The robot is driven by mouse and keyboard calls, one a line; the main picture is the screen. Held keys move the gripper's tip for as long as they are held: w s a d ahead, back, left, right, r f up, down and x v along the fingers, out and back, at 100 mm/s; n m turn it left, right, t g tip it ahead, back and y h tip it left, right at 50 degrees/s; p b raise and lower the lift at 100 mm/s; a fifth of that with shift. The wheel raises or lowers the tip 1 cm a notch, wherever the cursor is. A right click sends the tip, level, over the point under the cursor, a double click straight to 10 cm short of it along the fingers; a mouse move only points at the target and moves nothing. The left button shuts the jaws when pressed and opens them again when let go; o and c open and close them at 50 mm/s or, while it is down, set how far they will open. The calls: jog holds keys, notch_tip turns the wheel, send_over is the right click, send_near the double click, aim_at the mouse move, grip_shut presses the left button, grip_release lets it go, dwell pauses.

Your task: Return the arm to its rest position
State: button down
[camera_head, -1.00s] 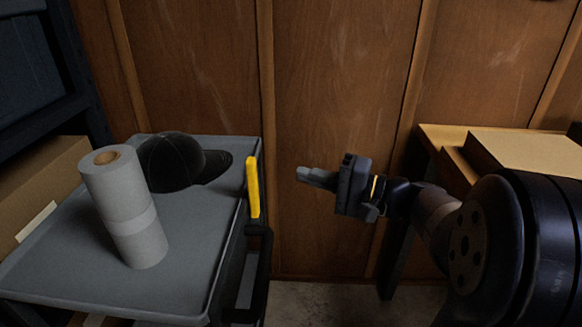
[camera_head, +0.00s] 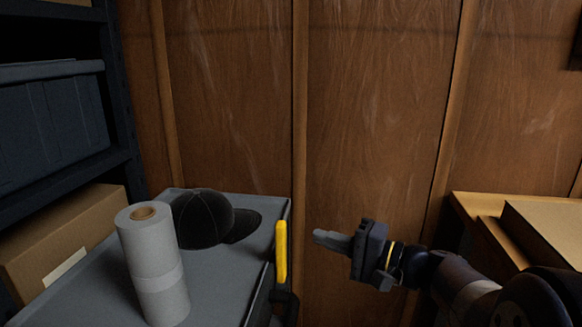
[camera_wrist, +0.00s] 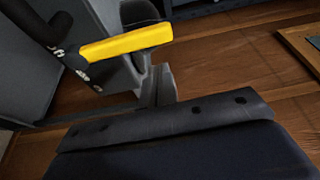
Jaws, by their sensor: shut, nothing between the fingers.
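My gripper (camera_head: 328,238) is in the right half of the head view, stretched out toward the left in front of the wood-panelled wall. Its fingers are together with nothing between them. The fingertips are apart from the yellow handle grip (camera_head: 281,251) on the right edge of the grey cart (camera_head: 88,275). In the wrist view my gripper's fingers (camera_wrist: 164,86) show near the middle, and the yellow grip (camera_wrist: 127,42) shows at upper left. The lower part of my arm is cut off by the head view's bottom edge.
A paper roll (camera_head: 154,265) stands on the cart, with a black cap (camera_head: 208,219) behind it. Dark shelving (camera_head: 60,120) with a cardboard box (camera_head: 65,240) is at left. A wooden table (camera_head: 475,208) holding a flat box (camera_head: 545,230) is at right, near my arm.

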jog(key=w+a+f+m+g+h+p, duration=0.1)
jog(key=w+a+m+p, duration=0.2)
jog(key=w+a+p, duration=0.2)
jog(key=shift+w+m+p, duration=0.3)
jog(key=shift+w+p, duration=1.1)
jog(key=shift+p, duration=0.75)
jog(key=shift+f, duration=0.1)
jog(key=shift+s+b, duration=0.15)
jog(key=shift+b, duration=0.35)
